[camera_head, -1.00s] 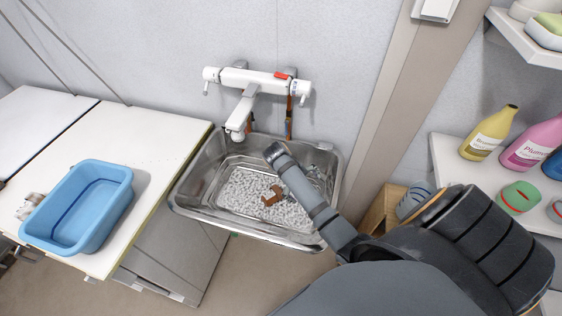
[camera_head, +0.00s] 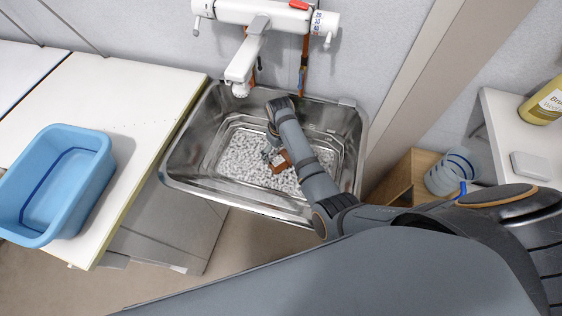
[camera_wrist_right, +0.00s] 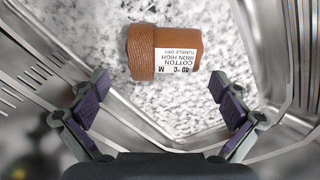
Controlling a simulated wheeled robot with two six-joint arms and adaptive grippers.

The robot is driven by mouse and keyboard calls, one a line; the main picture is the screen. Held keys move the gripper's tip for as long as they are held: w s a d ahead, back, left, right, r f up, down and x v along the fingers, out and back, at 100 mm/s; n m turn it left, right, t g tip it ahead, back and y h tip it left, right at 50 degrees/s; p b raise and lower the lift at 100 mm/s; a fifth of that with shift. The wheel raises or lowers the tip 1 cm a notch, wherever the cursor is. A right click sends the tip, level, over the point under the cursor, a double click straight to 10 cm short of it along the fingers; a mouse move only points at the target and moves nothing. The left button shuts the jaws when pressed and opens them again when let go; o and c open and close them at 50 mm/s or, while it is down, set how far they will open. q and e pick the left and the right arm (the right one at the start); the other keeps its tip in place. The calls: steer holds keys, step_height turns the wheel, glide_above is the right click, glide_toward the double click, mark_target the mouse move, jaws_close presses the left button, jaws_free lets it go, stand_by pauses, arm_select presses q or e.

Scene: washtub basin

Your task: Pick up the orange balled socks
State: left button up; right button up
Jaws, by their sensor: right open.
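The orange balled socks (camera_head: 283,161) lie on the speckled bottom of the metal basin (camera_head: 178,176). In the right wrist view the socks (camera_wrist_right: 181,52) show a ribbed end at left and a white printed label facing up. My right gripper (camera_wrist_right: 165,108) is open, with one finger at each side and the socks ahead of it, between the lines of the fingers but beyond their tips. In the head view my right gripper (camera_head: 272,150) is inside the basin, partly hidden by its own arm, close to the socks. My left gripper is not in view.
A white tap (camera_head: 245,62) hangs over the basin's back edge. The basin's metal walls surround my right gripper. A blue tub (camera_head: 62,180) stands on the white counter (camera_head: 125,85) at left. A shelf with a yellow bottle (camera_head: 545,103) is at right.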

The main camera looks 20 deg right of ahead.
mark_target(279, 157)
steer(key=shift+s+f, duration=0.1)
steer(key=shift+f, duration=0.25)
steer(key=f, duration=0.4)
steer(key=shift+a+b, duration=0.25)
steer(key=shift+b, duration=0.05)
steer(key=shift+f, duration=0.25)
steer(key=c, duration=1)
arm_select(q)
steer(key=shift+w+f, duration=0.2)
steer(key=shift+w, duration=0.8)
arm_select(e)
steer(key=shift+c, duration=0.2)
steer(key=shift+r, duration=0.1)
